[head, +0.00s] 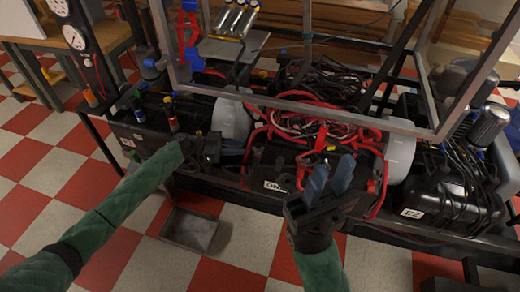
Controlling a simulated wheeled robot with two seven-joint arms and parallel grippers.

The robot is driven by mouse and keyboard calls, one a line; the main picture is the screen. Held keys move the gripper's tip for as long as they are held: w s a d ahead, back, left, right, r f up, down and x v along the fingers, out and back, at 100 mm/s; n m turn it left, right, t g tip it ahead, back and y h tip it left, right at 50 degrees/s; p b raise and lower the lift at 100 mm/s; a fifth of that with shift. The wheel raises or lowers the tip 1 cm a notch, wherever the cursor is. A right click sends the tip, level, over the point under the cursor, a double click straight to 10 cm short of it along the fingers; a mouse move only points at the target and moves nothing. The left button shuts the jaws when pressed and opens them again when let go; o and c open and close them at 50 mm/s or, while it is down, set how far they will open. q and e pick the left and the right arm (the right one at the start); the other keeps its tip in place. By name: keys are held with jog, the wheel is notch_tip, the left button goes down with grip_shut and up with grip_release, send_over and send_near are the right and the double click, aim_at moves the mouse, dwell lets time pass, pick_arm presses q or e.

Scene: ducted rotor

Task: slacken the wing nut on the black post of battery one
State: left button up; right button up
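A black box with posts on top (148,132) sits on the bench at the left; it looks like a battery, but its label is too small to read. One post is dark with a green part (138,113); another is red with a blue top (171,118). No wing nut can be made out. My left gripper (212,150) is dark and is just right of this box; its fingers blend into the dark parts, so its opening is unclear. My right gripper (331,177) has blue-grey fingers spread apart, empty, in front of the middle black box (262,172).
Red and black cables (310,125) lie tangled behind the grippers. A metal frame (330,112) crosses above the bench. A grey tray (190,231) lies on the checkered floor. A black unit labelled E2 (440,195) stands at the right. Gauges (73,37) stand at the back left.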

aim_at(258, 148)
pick_arm(q)
jog(key=shift+s+d+b, duration=0.2)
jog(key=shift+d+b, duration=0.35)
jog(key=shift+d, duration=3.2)
grip_shut()
